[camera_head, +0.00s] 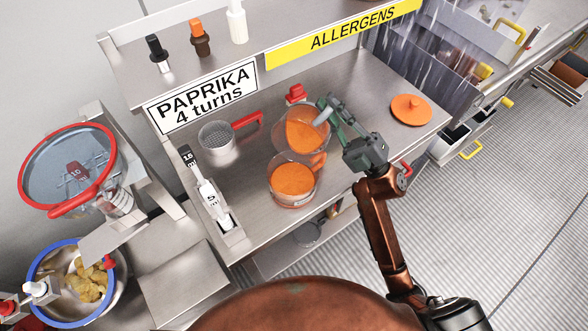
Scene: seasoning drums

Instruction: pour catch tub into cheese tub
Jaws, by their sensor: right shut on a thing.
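Two clear round tubs with orange contents stand close together in the middle of the steel bench. My right gripper (327,108) is shut on the farther tub (301,133), at its right rim. This tub looks tilted, and its near edge overlaps the nearer tub in the picture. The nearer tub (293,182) is upright on the bench and holds orange contents. Orange shows between the two rims; I cannot tell whether it is flowing. No labels are readable, so I cannot tell which is catch or cheese. My left gripper is not in view.
A sieve with a red handle (217,140), a small red item (295,93) and an orange lid (411,110) lie around the tubs. A rack of measuring tools (228,236) stands at the left. Free bench lies right of the tubs.

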